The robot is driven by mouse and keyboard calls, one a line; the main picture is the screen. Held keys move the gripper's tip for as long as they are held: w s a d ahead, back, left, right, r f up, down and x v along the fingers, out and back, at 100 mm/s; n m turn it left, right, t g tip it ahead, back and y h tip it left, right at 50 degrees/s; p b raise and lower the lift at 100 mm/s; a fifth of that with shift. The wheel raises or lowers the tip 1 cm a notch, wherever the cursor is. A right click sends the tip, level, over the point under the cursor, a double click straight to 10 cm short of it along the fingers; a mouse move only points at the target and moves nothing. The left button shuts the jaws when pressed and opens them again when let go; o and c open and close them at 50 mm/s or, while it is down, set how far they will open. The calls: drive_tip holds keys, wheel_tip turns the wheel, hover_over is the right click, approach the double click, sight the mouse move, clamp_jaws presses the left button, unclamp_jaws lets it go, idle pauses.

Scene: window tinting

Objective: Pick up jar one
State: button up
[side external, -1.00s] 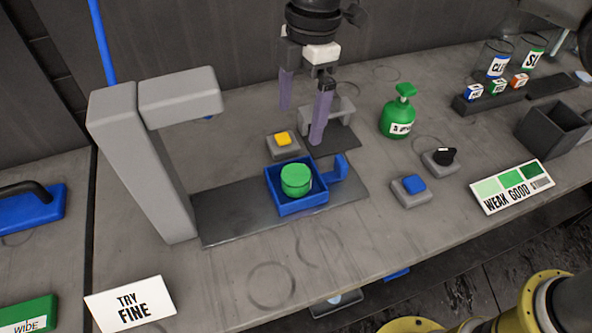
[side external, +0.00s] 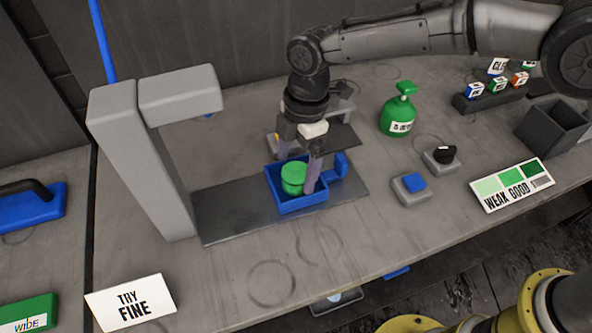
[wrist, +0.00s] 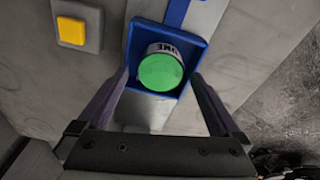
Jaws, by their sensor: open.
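Jar one is a green-lidded jar (side external: 293,179) standing in a blue square tray (side external: 299,207) on a dark plate. In the wrist view its round green lid (wrist: 161,72) faces me, with part of a label reading "ONE" behind it. My gripper (side external: 298,182) is low over the tray, with a purple finger at the tray's right inside, close beside the jar. In the wrist view my gripper (wrist: 160,78) is open, its fingers to either side of the lid and apart from it. The far finger is partly hidden in the side view.
A yellow button (wrist: 71,30) is beside the tray. A grey arched stand (side external: 150,160) rises to the left. A green pump bottle (side external: 398,113), a blue button (side external: 413,184) and a black knob (side external: 444,155) stand to the right.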

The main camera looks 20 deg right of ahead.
drive_tip(key=shift+f, duration=0.3)
drive_tip(key=c, duration=1.3)
drive_tip(key=shift+r, duration=0.1)
drive_tip(key=shift+c, duration=0.3)
drive_tip(key=shift+r, duration=0.1)
